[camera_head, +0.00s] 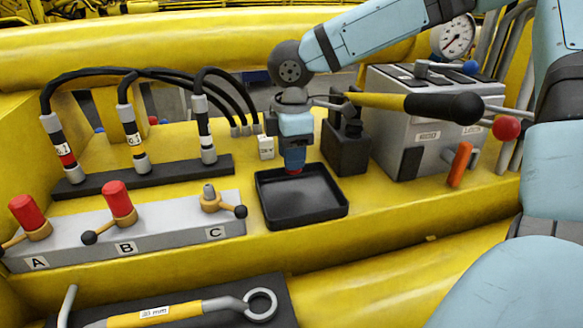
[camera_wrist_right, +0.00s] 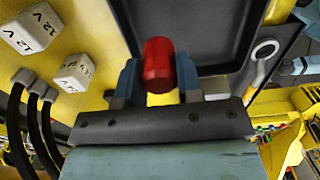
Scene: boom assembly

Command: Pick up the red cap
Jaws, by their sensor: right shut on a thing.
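A small red cap (camera_wrist_right: 158,65) sits between the two blue fingers of my right gripper (camera_wrist_right: 158,82) in the wrist view. In the head view that gripper (camera_head: 294,166) points down over the back part of the black tray (camera_head: 310,200), and only a sliver of the red cap (camera_head: 294,171) shows below it. I cannot tell whether the cap touches the tray floor. Two other red caps stand on fitting A (camera_head: 27,212) and fitting B (camera_head: 118,200). Fitting C (camera_head: 210,199) is bare, with its grey stub showing. My left gripper is out of view.
A black-handled yellow lever (camera_head: 400,102) and a grey box (camera_head: 440,120) stand right of my gripper. A hose rack (camera_head: 145,178) stands to the left. A 12 V block (camera_head: 266,147) is close behind the tray. A wrench (camera_head: 170,312) lies at the front.

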